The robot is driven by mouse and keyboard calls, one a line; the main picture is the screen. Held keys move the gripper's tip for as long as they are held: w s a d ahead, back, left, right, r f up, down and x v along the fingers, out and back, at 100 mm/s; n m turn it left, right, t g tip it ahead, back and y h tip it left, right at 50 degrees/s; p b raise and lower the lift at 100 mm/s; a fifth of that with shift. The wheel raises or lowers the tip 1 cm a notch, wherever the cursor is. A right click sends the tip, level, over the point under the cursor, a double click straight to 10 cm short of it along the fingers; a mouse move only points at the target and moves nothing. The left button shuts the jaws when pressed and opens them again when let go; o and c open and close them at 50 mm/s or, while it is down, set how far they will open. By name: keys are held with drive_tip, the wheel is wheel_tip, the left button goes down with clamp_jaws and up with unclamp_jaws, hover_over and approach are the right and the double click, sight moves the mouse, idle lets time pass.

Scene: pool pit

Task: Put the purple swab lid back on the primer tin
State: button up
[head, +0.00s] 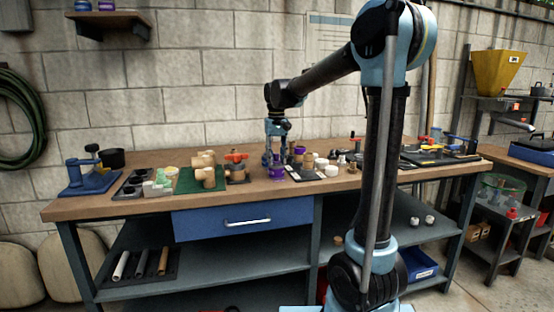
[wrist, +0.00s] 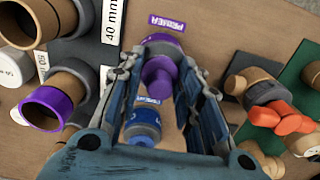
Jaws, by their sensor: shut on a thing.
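My gripper (wrist: 161,64) is shut on the purple swab lid (wrist: 158,80), whose rounded purple top shows between the fingers in the wrist view. Beyond the lid is a grey and purple body, apparently the primer tin (wrist: 165,42), beside a purple PRIMER label (wrist: 167,23). Whether the lid touches the tin or is apart from it I cannot tell. In the head view my gripper (head: 276,150) points down over the purple tin (head: 276,172) on the bench; the lid is too small to tell there.
A blue and grey can (wrist: 142,128) stands close by, seen between the fingers. Purple-rimmed pipe fittings (wrist: 48,105) are at the left of the wrist view. A red-handled valve (wrist: 268,103) lies at the right. The bench front edge (head: 130,210) is clear.

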drive_tip(key=shift+f, duration=0.1)
drive_tip(key=o, duration=0.9)
drive_tip(key=shift+o, duration=0.2)
drive_tip(key=o, duration=0.4)
drive_tip(key=shift+r, duration=4)
